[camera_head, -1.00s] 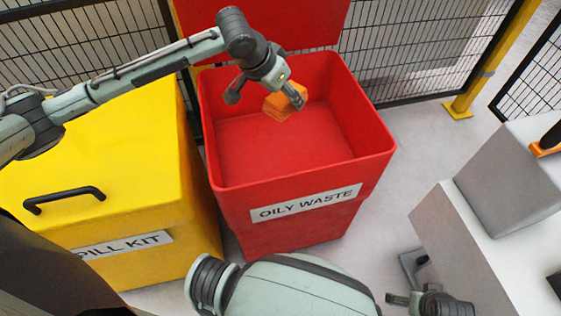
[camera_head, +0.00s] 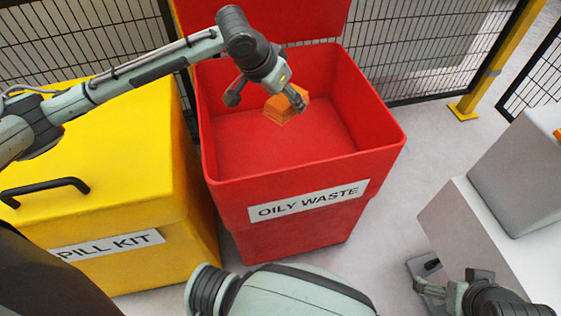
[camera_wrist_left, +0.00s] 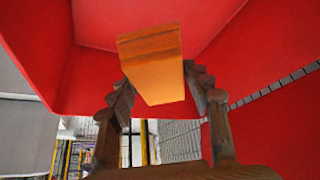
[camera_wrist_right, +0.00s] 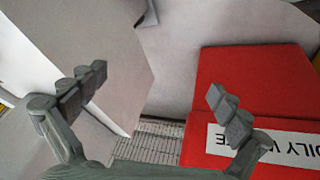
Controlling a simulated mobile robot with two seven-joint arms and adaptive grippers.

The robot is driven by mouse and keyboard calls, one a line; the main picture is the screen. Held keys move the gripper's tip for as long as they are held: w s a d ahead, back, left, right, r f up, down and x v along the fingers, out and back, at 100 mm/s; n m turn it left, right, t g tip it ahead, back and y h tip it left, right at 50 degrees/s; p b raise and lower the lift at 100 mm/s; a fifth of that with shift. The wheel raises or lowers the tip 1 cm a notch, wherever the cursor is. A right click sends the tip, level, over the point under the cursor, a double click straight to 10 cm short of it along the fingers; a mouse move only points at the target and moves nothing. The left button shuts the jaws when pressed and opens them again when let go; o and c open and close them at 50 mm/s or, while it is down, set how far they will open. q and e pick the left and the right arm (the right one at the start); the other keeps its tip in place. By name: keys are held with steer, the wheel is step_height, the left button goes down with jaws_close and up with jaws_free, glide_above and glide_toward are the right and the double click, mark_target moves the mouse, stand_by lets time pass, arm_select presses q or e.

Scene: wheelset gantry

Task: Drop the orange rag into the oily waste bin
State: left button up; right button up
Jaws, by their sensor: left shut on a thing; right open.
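The orange rag (camera_head: 286,106) is a folded block held between the fingers of my left gripper (camera_head: 268,98), which is shut on it. They are over the open mouth of the red oily waste bin (camera_head: 305,203), inside its rim outline in the head view. In the left wrist view the rag (camera_wrist_left: 155,70) sits between both fingertips, with red bin walls around it. The bin's lid (camera_head: 265,20) stands raised at the back.
A yellow spill kit box (camera_head: 120,190) with a black handle stands left of the bin. A black mesh fence (camera_head: 430,45) runs behind. A grey-white cabinet or bench (camera_head: 480,235) stands at the right. Bare floor shows between it and the bin.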

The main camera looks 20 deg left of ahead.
arm_select(q)
steer(key=shift+f+b, duration=0.55)
steer(key=shift+b, duration=0.05)
arm_select(e)
steer(key=w+a+r+t+y, duration=0.1)
steer(key=w+a+r+t, duration=0.1)
steer(key=w+a+r, duration=0.1)
steer(key=shift+w+a+r+n+t, duration=0.15)
steer(key=shift+w+r+n+t, duration=0.1)
steer(key=shift+r+n+t, duration=0.1)
arm_select(q)
steer(key=o, duration=1.1)
steer(key=v, duration=1.2)
